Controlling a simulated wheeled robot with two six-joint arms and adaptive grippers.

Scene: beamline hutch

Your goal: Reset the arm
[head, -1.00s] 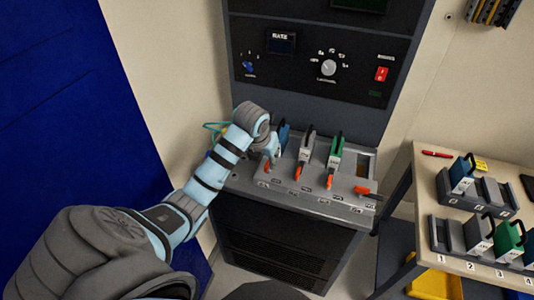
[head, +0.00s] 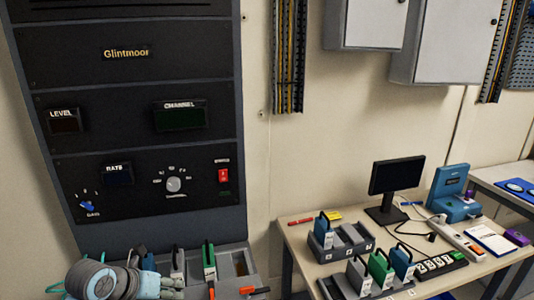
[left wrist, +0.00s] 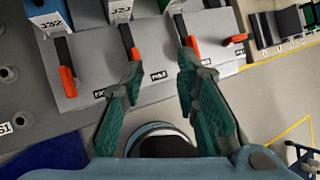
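My left gripper (left wrist: 160,75) is open, with its two green fingers apart in the left wrist view and nothing between them. It hangs above the front edge of the rack's sloped module shelf (left wrist: 95,58). In the head view my left arm comes in at the bottom left, its gripper (head: 160,286) low in front of the shelf and partly cut off. The shelf carries a blue module (head: 136,257), a grey module (head: 178,262) and a green module (head: 209,258). Orange-tipped levers (left wrist: 68,82) stand along its front. My right gripper is not in view.
The tall dark rack (head: 140,80) stands behind the shelf. To the right, a table (head: 300,242) holds two module holders, a monitor (head: 397,176), a blue device (head: 455,192) and a power strip (head: 462,240). Grey wall cabinets (head: 445,40) hang above. Bare floor lies between rack and table.

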